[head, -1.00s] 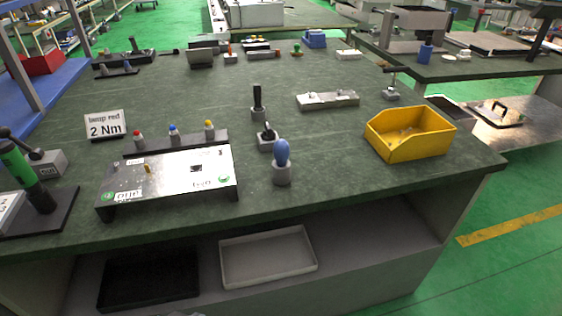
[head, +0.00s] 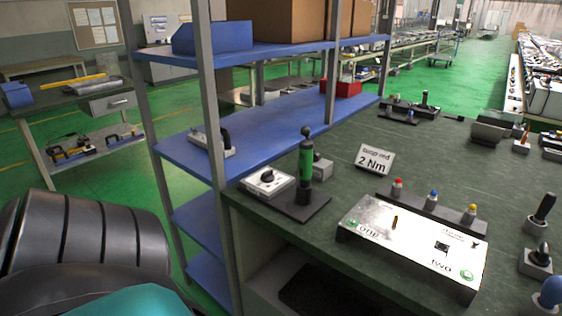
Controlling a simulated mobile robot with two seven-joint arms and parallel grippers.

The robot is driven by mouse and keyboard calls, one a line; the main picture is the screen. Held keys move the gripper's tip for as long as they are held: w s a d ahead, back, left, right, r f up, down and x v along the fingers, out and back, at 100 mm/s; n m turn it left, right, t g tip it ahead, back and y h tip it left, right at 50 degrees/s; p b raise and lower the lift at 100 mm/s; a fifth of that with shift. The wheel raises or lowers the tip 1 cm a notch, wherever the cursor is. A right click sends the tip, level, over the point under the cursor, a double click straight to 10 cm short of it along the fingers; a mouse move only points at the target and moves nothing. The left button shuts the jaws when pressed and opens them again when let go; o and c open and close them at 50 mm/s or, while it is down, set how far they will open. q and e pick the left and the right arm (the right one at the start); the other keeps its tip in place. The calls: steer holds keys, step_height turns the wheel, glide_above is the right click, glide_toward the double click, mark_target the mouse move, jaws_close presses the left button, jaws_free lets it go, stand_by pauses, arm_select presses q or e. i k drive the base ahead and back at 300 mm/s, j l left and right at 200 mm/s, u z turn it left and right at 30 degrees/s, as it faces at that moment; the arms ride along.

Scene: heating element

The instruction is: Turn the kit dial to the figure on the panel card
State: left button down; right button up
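The card (head: 375,160) stands tilted on the green bench and shows "lamp red" and "2 Nm" in black on white. A small white box with a black dial (head: 267,179) sits at the bench's left edge; the figures around its knob are too small to read. A green and black screwdriver-like tool (head: 306,165) stands upright on a dark base just right of the dial box. Neither gripper is in view.
A blue shelf rack (head: 240,135) stands just left of the bench. A metal panel (head: 415,240) marked ONE and TWO lies in front of a strip with red, blue and yellow knobs (head: 433,197). Part of my own body fills the lower left.

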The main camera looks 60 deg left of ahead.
mark_target(267, 177)
steer(key=u, duration=1.7)
